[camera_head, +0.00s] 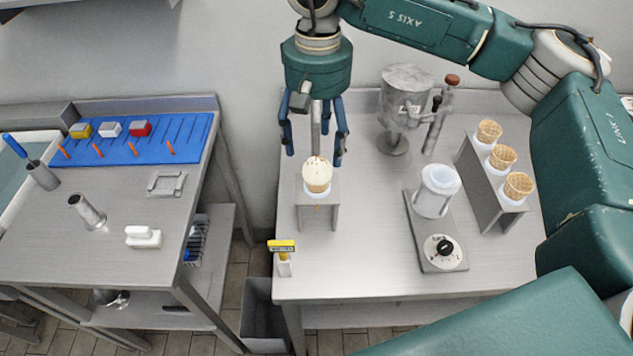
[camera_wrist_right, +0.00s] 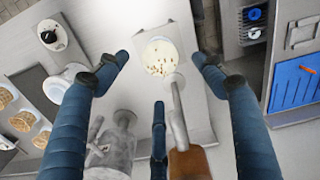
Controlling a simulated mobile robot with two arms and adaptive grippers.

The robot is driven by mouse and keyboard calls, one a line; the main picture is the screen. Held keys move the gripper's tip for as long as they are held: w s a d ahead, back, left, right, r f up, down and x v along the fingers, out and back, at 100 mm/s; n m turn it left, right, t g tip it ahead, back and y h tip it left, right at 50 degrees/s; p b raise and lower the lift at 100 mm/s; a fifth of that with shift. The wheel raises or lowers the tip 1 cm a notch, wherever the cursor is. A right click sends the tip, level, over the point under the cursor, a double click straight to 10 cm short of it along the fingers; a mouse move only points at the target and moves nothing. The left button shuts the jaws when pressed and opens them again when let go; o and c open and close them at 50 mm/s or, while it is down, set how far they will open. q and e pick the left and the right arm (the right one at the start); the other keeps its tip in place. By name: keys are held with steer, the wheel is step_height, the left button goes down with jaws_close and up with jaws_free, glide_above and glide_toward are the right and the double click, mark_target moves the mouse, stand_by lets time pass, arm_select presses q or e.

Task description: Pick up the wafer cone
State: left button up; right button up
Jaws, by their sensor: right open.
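A wafer cone (camera_head: 317,186) with a speckled cream-coloured top stands upright in a small metal stand (camera_head: 333,215) near the table's left side. Its round top also shows in the right wrist view (camera_wrist_right: 158,55); the wafer is hidden there. My right gripper (camera_head: 315,155) points down just above the cone, its fingers spread and nothing clasped. A grey metal rod (camera_head: 316,128) shows between the fingers; in the right wrist view it has a brown handle (camera_wrist_right: 187,163), and I cannot tell what holds it up. My left gripper is not in view.
A yellow-topped holder (camera_head: 283,262) stands at the front left edge. A second table (camera_head: 115,190) is left.

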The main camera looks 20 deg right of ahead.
mark_target(317, 174)
step_height(317, 174, down, 2)
steer(key=shift+s+f, duration=0.1)
steer(key=shift+s, duration=0.05)
steer(key=shift+f+p, duration=0.45)
steer(key=shift+f, duration=0.3)
step_height(317, 174, down, 4)
steer(key=shift+r+p, duration=0.25)
steer(key=shift+p, duration=0.4)
steer(key=shift+f, duration=0.6)
steer(key=c, duration=0.8)
